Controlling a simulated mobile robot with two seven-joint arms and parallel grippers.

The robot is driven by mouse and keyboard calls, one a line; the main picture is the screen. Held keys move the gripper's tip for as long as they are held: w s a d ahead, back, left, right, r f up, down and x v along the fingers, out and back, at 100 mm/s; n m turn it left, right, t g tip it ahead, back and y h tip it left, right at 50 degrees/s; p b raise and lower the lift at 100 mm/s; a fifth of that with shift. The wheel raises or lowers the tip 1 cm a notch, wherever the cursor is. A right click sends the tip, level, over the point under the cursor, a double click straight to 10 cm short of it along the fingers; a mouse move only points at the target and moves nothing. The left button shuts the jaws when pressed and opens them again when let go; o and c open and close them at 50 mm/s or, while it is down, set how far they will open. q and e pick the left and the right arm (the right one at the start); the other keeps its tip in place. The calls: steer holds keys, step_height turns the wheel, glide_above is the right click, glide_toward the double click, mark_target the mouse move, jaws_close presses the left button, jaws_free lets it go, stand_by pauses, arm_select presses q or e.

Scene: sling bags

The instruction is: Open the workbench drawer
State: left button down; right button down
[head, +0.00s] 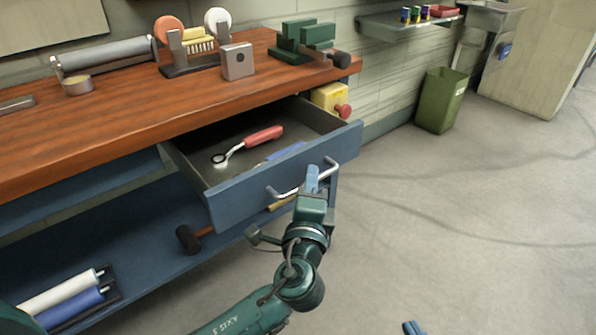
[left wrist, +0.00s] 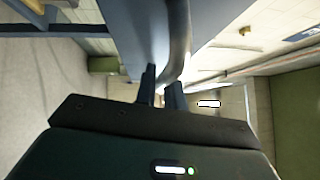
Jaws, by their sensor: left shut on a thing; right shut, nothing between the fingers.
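The blue workbench drawer (head: 240,200) is pulled well out from under the wooden top. Its grey inside shows a red-handled tool (head: 250,143) and a blue item (head: 285,153). The curved metal handle (head: 284,193) is on the drawer front. My left gripper (head: 312,178) is shut on this handle near its right part. In the left wrist view the handle (left wrist: 178,40) runs between the dark fingers of the left gripper (left wrist: 162,90). Only the blue fingertips of my right gripper (head: 414,328) show at the bottom edge, shut and away from the bench.
The bench top (head: 120,120) holds a roller, a grinder (head: 190,50) and a green vise (head: 305,38). A hammer (head: 192,238) and rolls lie on the lower shelf. A green bin (head: 441,100) stands against the wall. The floor to the right is clear.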

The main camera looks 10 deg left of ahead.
arm_select(q)
steer(key=shift+s+d, duration=0.45)
steer(key=shift+d, duration=0.1)
steer(key=c, duration=1.5)
jaws_free()
steer(key=shift+f, duration=0.1)
